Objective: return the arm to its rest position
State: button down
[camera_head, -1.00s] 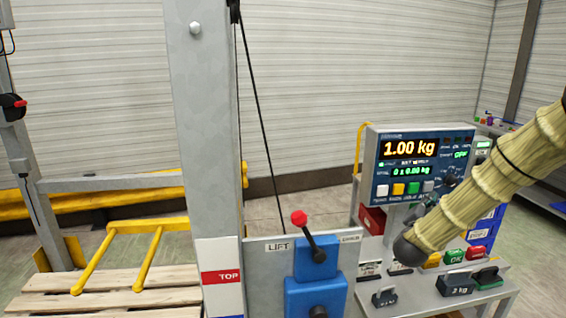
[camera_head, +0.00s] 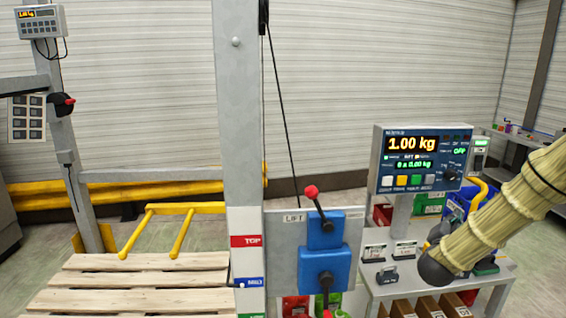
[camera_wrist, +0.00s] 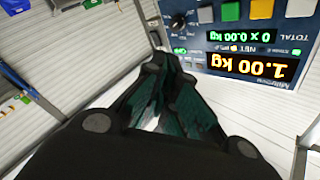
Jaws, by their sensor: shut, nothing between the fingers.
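My arm, in a tan ribbed sleeve, comes in from the right edge of the head view, its dark rounded end in front of the bench. In the head view my gripper is mostly hidden behind the arm and I cannot make out its fingers. In the wrist view my gripper (camera_wrist: 172,72) shows dark fingers with green-black sides, drawn together, with no object between them. The weighing display (camera_head: 421,158) reads 1.00 kg. It also shows upside down in the wrist view (camera_wrist: 250,45), to the right of the fingertips.
A grey post (camera_head: 240,120) stands left of centre, beside a blue lift control (camera_head: 326,250) with a red-knobbed lever. The bench (camera_head: 400,288) holds weights and cartons. Open floor shows at the right.

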jog(key=s+a+f+n+g+y+b, duration=0.1)
jog(key=a+f+n+y, duration=0.3)
jog(key=f, duration=0.5)
jog(key=s+a+f+n+y, duration=0.1)
jog(key=s+a+f, duration=0.1)
jog(key=a+f, duration=0.45)
jog(key=s+a+f+n+g+y+b, duration=0.15)
jog(key=s+a+f, duration=0.35)
jog(key=f, duration=0.5)
jog(key=s+a+f+n+g+y+p, duration=0.1)
jog(key=s+a+f+n+g+y, duration=0.2)
jog(key=s+f, duration=0.6)
jog(key=s+a+f+n+g, duration=0.1)
jog(key=s+a+f+g, duration=0.2)
jog(key=s, duration=0.8)
jog(key=s+a+f+n+g+y+b, duration=0.1)
jog(key=s+a+f+n+g, duration=0.1)
jog(key=s+f, duration=0.5)
jog(key=s+a+f+n+g+y+b, duration=0.1)
jog(key=s+a+f+g, duration=0.3)
jog(key=s, duration=1)
notch_tip(320, 180, down, 2)
jog(key=shift+s+f+n, duration=0.1)
jog(key=shift+s+n, duration=0.3)
jog(key=shift+n, duration=0.05)
jog(key=shift+g+y, duration=0.25)
